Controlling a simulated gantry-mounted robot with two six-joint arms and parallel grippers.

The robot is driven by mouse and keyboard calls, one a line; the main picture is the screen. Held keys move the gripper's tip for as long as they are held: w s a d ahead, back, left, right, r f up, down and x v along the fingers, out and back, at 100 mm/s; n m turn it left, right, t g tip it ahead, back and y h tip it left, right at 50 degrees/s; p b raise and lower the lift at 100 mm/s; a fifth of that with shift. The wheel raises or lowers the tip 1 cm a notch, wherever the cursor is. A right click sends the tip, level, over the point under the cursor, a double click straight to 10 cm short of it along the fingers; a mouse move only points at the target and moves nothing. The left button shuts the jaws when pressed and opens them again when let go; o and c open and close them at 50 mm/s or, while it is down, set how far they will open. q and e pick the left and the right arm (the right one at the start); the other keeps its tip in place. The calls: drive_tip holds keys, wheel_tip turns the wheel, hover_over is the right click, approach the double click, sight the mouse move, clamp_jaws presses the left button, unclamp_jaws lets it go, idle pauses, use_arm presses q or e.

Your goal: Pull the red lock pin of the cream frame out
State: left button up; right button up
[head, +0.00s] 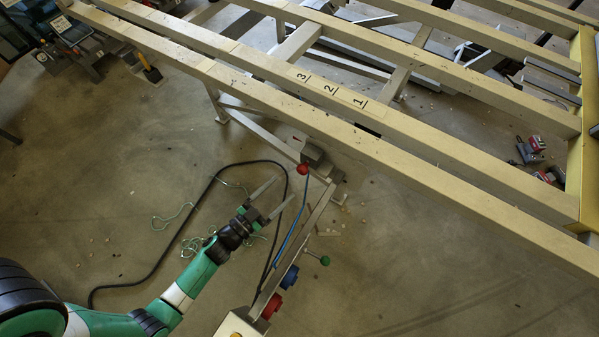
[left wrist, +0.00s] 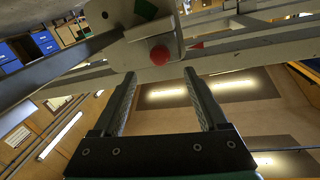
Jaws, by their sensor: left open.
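The red ball knob of the lock pin (head: 302,169) sits at a grey bracket (head: 313,154) on the frame's lower support, below the cream frame's near rail (head: 330,130). The pin's shaft cannot be made out. My left gripper (head: 285,188) is open and empty, its fingers pointing up and right, just short of the red knob. In the left wrist view the red knob (left wrist: 160,55) appears on a light plate (left wrist: 140,32), ahead of and between the open fingertips (left wrist: 159,75). No contact shows. My right gripper is not in view.
A slanted bar (head: 308,228) runs down from the bracket, with a green knob (head: 324,260), a blue part (head: 289,276) and a red part (head: 272,306). A black cable (head: 190,207) and green string (head: 190,245) lie on the floor. The floor at the lower right is clear.

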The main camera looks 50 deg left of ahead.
sight(299, 171)
use_arm(q)
drive_tip(key=w, duration=0.3)
drive_tip(key=w+b, duration=0.1)
drive_tip(key=w, duration=0.2)
drive_tip(key=w+b, duration=0.1)
drive_tip(key=w, duration=0.2)
drive_tip(key=shift+a, duration=0.4)
clamp_jaws()
idle(0.7)
